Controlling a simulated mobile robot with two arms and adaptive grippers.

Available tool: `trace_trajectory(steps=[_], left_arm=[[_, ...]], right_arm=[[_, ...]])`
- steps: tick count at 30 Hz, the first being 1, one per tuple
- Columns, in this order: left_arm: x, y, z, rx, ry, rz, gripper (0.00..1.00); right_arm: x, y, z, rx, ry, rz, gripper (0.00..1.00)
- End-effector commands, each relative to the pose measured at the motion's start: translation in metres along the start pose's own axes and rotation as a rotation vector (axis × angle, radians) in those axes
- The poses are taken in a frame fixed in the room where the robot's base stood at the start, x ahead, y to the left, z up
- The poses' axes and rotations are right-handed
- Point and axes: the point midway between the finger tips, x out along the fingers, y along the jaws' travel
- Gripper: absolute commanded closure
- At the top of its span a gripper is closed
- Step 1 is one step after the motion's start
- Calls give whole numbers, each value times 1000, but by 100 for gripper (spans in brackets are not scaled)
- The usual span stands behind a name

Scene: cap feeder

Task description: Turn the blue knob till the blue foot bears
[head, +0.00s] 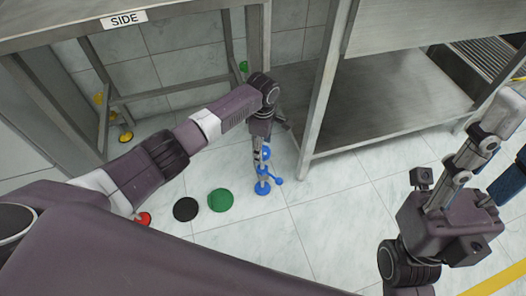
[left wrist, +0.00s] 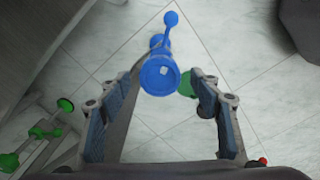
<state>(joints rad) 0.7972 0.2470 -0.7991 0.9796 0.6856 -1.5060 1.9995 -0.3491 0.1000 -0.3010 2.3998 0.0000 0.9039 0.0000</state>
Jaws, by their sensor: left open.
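The blue knob (head: 265,154) stands low by the leg of the steel table, above the blue foot (head: 262,188) on the floor. In the left wrist view the round blue knob (left wrist: 160,76) faces the camera, with a small blue arm and ball (left wrist: 171,19) beyond it. My left gripper (head: 262,160) points down at the knob. In the left wrist view its fingers (left wrist: 164,84) are open, one on each side of the knob, with a gap visible. Contact of the foot with the floor is unclear. My right gripper (head: 503,150) is open and empty at the right edge.
A steel table with a lower shelf (head: 370,105) stands right of the knob. A frame labelled SIDE (head: 125,19) is at the upper left.

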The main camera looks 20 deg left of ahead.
Motion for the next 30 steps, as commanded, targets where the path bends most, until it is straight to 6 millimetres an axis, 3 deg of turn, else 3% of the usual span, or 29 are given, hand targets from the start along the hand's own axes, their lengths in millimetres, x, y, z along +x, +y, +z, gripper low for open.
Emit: trace_trajectory(steps=[3,14,25,30], left_arm=[[13,0,0,1,0,0,42],[16,0,0,0,0,0,42],[16,0,0,0,0,0,82],[15,0,0,2,0,0,84]], right_arm=[[-9,0,2,-1,-2,0,60],[-9,0,3,-1,-4,0,60],[-9,0,3,0,-5,0,60],[-8,0,3,0,-5,0,60]])
